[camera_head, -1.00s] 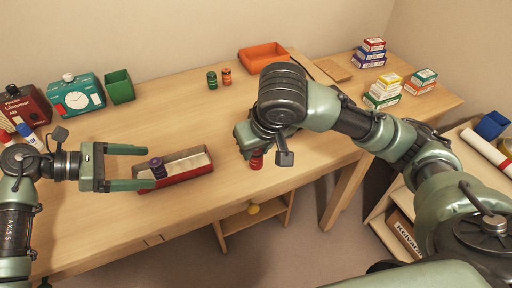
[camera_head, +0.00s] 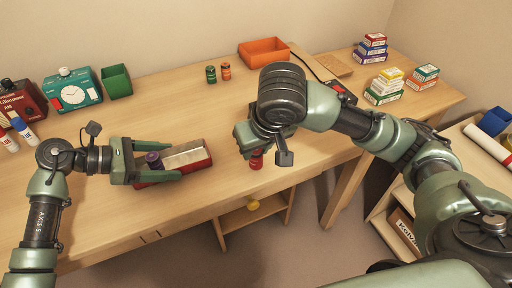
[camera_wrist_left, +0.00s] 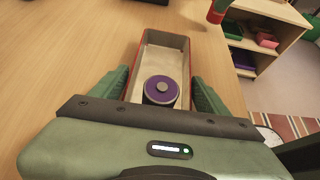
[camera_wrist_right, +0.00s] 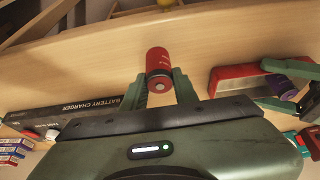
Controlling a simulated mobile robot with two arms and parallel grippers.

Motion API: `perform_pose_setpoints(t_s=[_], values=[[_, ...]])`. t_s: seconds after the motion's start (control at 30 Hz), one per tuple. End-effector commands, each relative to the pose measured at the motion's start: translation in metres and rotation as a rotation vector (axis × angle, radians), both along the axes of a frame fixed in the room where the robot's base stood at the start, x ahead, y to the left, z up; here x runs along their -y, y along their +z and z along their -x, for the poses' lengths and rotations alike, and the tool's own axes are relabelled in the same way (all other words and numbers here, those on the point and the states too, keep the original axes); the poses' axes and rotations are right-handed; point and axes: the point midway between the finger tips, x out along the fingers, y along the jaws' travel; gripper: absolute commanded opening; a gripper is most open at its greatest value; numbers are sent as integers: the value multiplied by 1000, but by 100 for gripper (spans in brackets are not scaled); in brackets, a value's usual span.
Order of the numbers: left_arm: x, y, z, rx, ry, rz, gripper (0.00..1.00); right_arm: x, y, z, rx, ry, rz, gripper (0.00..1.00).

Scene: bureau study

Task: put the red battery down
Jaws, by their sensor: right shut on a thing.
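The red battery (camera_head: 256,160) is at the desk's front edge, under my right gripper (camera_head: 254,150). The right wrist view shows the battery (camera_wrist_right: 158,62) between the fingertips of my right gripper (camera_wrist_right: 160,84), which is shut on it. I cannot tell whether its bottom touches the desk. My left gripper (camera_head: 176,161) is open, its fingers along both long sides of a red tray (camera_head: 210,160) with a pale inside. A purple battery (camera_wrist_left: 161,90) stands upright in the tray's near end, between the fingers but apart from them.
Green and orange batteries (camera_head: 218,72) stand at mid-desk, before an orange bin (camera_head: 264,53). A green bin (camera_head: 117,82), a teal clock box (camera_head: 74,92) and white bottles are at left. Stacked boxes (camera_head: 385,86) and a battery charger (camera_wrist_right: 75,114) are at right. Mid-desk is clear.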

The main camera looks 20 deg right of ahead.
Motion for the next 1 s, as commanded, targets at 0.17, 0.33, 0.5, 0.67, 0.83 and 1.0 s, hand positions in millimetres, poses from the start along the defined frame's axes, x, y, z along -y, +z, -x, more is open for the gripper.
perform_pose_setpoints(t_s=[0.17, 0.33, 0.5, 0.67, 0.83, 1.0], values=[[0, 0, 0, 0, 0, 0, 45, 0, 0, 0, 1, 0, 0, 0], [0, 0, 0, 0, 0, 0, 45, 0, 0, 0, 1, 0, 0, 0], [0, 0, 0, 0, 0, 0, 45, -6, 3, -6, 1, 6, -7, 0], [0, 0, 0, 0, 0, 0, 45, -43, 19, -38, -2, 49, -30, 0], [0, 0, 0, 0, 0, 0, 45, -99, 48, -75, -4, 119, -35, 0], [0, 0, 0, 0, 0, 0, 45, -142, 73, -94, -1, 174, -15, 0]])
